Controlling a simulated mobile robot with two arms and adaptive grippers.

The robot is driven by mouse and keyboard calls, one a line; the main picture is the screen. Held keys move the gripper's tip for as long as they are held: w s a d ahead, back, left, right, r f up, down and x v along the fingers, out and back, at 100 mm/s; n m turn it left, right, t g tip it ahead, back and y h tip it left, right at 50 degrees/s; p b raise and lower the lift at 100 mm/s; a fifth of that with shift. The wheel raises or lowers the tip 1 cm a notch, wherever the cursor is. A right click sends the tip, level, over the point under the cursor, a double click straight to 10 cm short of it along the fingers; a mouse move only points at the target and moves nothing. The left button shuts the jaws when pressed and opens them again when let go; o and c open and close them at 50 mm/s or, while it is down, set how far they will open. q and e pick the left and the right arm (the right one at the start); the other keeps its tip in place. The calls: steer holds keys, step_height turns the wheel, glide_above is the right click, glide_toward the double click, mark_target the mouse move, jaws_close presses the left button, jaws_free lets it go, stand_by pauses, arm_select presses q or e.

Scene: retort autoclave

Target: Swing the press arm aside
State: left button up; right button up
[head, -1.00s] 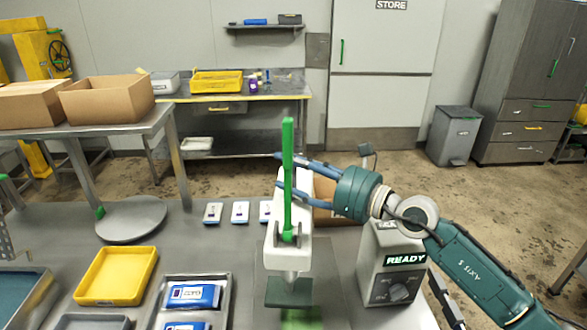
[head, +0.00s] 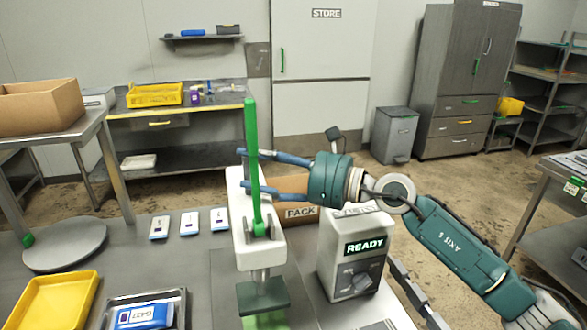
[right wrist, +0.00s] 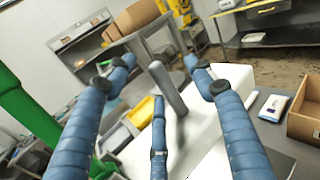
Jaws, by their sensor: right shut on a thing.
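The press has a white press arm (head: 260,253) with an upright green lever (head: 251,140) and a dark green block (head: 262,296) below it. My right gripper (head: 242,168) reaches in from the right, its blue fingers passing by the lever at the back of the arm. In the right wrist view the fingers are spread around the white press arm (right wrist: 205,118), with a grey post (right wrist: 167,88) between them and the green lever (right wrist: 28,105) outside on the left. The exact contact is hard to see. My left gripper is not in view.
A control box reading READY (head: 350,262) stands close on the right of the press. A PACK carton (head: 297,208) is behind it. Several small white packs (head: 189,223) lie at the back left. A yellow tray (head: 48,303) and a metal tray (head: 172,300) are at front left.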

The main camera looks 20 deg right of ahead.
steer(key=d+b, duration=0.5)
steer(key=d, duration=0.4)
steer(key=shift+d+f, duration=0.2)
steer(key=shift+d, duration=0.05)
steer(key=shift+w+a, duration=0.1)
stand_by(0.3)
